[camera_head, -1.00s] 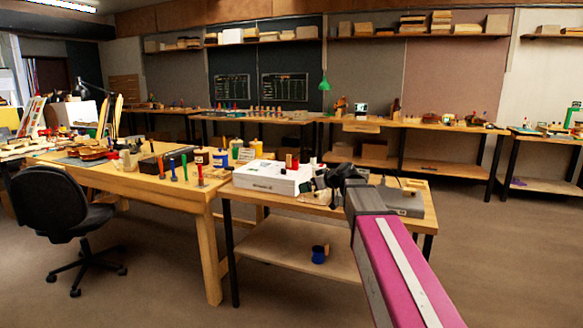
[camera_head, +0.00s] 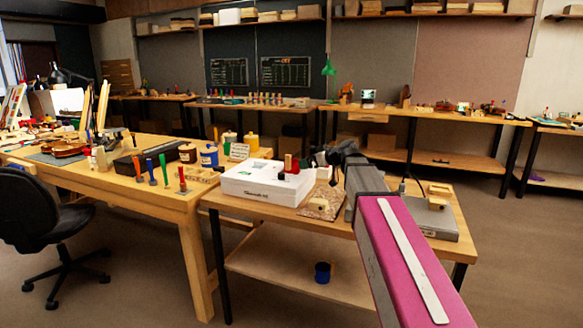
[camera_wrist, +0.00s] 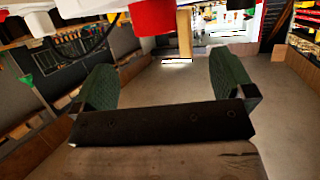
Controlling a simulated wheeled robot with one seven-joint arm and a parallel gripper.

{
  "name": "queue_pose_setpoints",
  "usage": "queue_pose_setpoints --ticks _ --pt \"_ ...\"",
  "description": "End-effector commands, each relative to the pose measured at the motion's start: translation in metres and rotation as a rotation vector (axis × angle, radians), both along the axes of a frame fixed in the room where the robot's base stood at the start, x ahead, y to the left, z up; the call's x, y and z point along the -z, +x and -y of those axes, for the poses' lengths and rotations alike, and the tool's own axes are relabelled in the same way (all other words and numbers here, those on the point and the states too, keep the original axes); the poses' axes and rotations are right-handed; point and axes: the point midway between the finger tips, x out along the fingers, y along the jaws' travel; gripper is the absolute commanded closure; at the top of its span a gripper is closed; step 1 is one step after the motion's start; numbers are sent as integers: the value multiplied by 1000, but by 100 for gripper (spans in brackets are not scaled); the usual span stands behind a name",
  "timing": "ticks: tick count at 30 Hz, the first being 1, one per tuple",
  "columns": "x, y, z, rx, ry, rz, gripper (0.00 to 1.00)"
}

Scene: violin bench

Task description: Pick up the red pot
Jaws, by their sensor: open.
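The red pot (camera_head: 291,166) stands by the white box (camera_head: 262,182) on the near bench; I cannot tell whether it stands on the box or behind it. In the wrist view a red body (camera_wrist: 153,17), likely the same pot, is cut off by the top edge. A pale wooden piece (camera_wrist: 185,35) shows just right of it. My gripper (camera_wrist: 160,65) is open, its two green-padded fingers wide apart with nothing between them. The red body appears beyond the fingertips. In the head view my dark wrist is right of the pot, and the fingers are hard to make out.
A brown mat (camera_head: 320,204) with a small pale block lies before the box. A grey flat case (camera_head: 437,222) is at the right, partly behind my arm. Upright tools and a blue jar (camera_head: 209,157) stand on the left bench. A blue pot (camera_head: 322,272) is on the lower shelf.

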Motion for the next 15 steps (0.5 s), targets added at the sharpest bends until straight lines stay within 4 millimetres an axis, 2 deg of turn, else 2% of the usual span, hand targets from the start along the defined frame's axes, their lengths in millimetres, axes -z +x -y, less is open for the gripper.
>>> queue_pose_setpoints --ticks 15 --pt "21 32 -41 0 0 0 0"
